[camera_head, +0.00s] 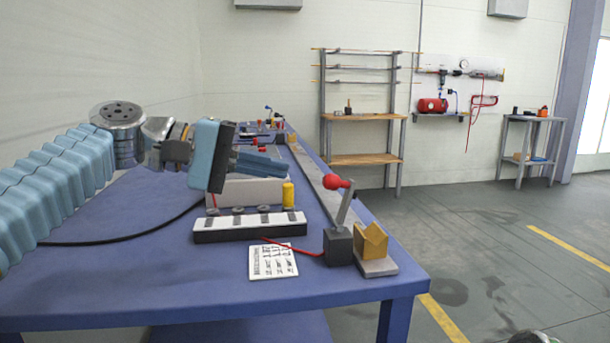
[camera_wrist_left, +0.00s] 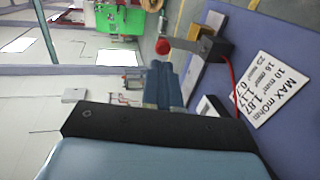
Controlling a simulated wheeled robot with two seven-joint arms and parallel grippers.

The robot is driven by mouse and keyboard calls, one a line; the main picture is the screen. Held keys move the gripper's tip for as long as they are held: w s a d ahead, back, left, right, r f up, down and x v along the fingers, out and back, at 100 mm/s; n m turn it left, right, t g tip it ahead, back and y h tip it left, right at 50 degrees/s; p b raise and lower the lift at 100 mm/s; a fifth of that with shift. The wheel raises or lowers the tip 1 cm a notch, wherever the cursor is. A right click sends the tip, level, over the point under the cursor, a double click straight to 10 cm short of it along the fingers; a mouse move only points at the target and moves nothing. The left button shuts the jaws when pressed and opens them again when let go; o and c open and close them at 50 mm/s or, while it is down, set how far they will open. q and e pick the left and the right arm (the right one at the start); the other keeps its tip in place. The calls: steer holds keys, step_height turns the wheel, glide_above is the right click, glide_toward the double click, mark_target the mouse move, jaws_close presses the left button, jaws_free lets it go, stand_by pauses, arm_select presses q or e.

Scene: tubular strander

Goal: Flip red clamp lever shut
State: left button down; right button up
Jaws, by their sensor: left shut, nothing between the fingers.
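The clamp lever, a grey bar with a red ball knob (camera_head: 333,182), stands raised from a dark block (camera_head: 339,246) near the table's right edge. It leans slightly. The knob also shows in the left wrist view (camera_wrist_left: 163,46), just beyond the fingertips, with the dark block (camera_wrist_left: 215,48) to its right. My left gripper (camera_head: 285,168) is shut and empty, with its blue fingers pointing right towards the lever. It appears left of the knob, and I see no contact. The fingers also show in the left wrist view (camera_wrist_left: 160,68). My right gripper is not recognisable in either view.
A brass V-shaped block (camera_head: 371,243) stands right of the lever block. A red cable (camera_head: 295,247), a printed card (camera_head: 273,262), a white-topped strip (camera_head: 250,227) and a yellow cylinder (camera_head: 288,195) are left of it. The blue table (camera_head: 130,290) is bare at front left.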

mark_target(326, 177)
arm_select(q)
steer(key=x, duration=0.5)
steer(key=shift+d, duration=0.3)
arm_select(e)
steer(key=shift+w+r, duration=0.1)
